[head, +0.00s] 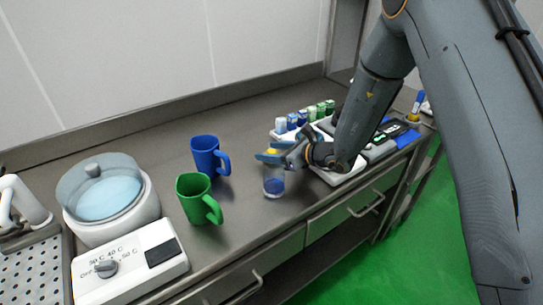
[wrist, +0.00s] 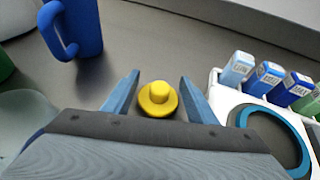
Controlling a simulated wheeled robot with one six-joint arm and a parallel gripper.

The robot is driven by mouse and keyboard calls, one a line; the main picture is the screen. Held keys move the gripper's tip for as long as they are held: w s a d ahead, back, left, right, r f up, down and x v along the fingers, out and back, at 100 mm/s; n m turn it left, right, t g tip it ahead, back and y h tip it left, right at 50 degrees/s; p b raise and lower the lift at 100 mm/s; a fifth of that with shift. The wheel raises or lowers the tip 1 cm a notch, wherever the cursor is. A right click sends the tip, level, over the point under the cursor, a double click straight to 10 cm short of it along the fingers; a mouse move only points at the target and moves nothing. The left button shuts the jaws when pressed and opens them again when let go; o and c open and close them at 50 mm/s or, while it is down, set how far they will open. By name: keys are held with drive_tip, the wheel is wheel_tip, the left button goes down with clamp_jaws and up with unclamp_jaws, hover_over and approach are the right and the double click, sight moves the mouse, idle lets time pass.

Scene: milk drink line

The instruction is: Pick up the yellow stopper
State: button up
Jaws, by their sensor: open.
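The yellow stopper (wrist: 158,98) shows in the wrist view as a round disc with a raised knob. It is between the two blue fingers of my gripper (wrist: 160,77), with a visible gap on each side. My gripper is open. In the head view a small yellow patch of the stopper (head: 272,151) shows at the fingers of my gripper (head: 267,156), partly hidden by them. I cannot tell whether a finger touches it.
A blue mug (head: 205,157) and green mug (head: 194,197) stand to the left. A white tray with small labelled boxes (wrist: 268,75) is on the right in the wrist view.

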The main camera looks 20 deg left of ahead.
clamp_jaws()
